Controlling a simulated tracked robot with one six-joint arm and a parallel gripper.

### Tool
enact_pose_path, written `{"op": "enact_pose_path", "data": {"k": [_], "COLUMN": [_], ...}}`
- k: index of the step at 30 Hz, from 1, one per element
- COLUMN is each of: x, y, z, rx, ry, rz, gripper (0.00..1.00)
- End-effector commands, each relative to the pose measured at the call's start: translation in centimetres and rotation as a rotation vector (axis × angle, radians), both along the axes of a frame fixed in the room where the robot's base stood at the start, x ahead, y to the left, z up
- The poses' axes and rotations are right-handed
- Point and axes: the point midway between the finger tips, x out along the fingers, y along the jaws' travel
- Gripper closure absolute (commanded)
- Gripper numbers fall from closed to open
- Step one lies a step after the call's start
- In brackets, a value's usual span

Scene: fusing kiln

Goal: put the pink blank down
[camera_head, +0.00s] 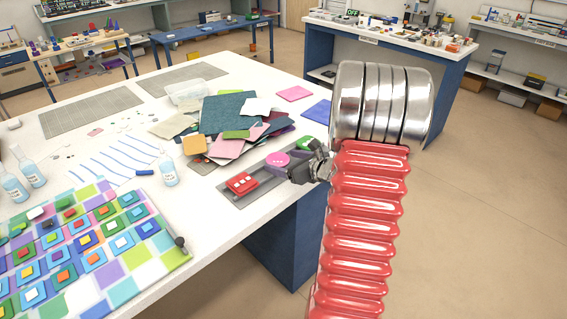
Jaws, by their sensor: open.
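The pink blank (276,159) is a small rounded pink piece with pale dots along it. It is at the far end of a flat grey plate (232,198) near the table's right edge. My gripper (294,165) is just to the right of the pink blank, with its jaws open. The jaws look very close to the blank's right side; I cannot tell whether they touch it. Part of the blank's lower right edge is hidden by the gripper.
A red block (241,183) with white squares lies on the same plate. Coloured glass sheets (228,112) are piled behind. Bottles (168,173) and a patterned tile panel (97,247) stand to the left. The white table (205,226) drops off at its right edge, beside my arm.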

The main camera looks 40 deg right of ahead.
Motion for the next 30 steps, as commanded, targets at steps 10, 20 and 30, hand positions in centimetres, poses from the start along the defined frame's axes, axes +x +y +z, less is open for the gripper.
{"op": "enact_pose_path", "data": {"k": [10, 20, 30], "x": [-3.5, -8.7, -11.1], "y": [-0.1, 0.0, 0.2], "z": [1.6, 3.7, 4.6], "rx": [-0.002, -0.002, 0.000], "ry": [-0.001, -0.001, 0.000], "rz": [-0.003, -0.003, 0.000], "gripper": [0.21, 0.21, 0.21]}}
